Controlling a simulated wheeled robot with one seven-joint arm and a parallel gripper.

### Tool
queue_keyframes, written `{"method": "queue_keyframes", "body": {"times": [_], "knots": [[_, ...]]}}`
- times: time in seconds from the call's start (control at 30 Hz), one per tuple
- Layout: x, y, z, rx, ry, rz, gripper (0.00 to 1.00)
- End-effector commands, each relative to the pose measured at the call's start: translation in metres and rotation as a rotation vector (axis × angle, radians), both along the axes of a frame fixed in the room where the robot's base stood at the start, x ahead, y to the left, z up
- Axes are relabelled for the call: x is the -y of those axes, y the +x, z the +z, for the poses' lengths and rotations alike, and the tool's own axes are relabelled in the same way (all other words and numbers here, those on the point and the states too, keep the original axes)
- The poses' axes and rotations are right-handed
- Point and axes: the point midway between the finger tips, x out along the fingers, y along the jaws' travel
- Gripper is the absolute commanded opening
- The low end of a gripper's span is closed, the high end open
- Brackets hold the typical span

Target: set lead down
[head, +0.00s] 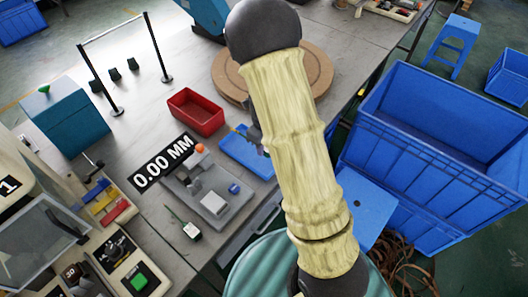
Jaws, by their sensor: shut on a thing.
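My gripper (256,136) shows only as a dark edge beside my arm, above the right side of the blue tray (236,160). My forearm covers most of it. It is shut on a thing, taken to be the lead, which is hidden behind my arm. I cannot tell how the lead hangs or whether it touches the tray. The visible part of the tray looks empty.
A red bin (196,112) stands behind the tray, and a round wooden board (232,76) lies beyond. A grey fixture (212,200) and a small block with a dark wire (191,231) are front left. Blue crates (425,180) stand right of the table.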

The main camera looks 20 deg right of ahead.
Motion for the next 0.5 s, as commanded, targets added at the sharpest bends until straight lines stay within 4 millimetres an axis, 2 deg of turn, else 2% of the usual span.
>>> {"method": "queue_keyframes", "body": {"times": [0.17,0.4,0.5], "knots": [[0.000,0.000,-0.004,-0.001,0.000,0.000,0.00],[0.001,-0.001,-0.035,-0.002,0.000,-0.001,0.00],[0.000,0.000,-0.038,0.001,0.001,0.000,0.00]]}}
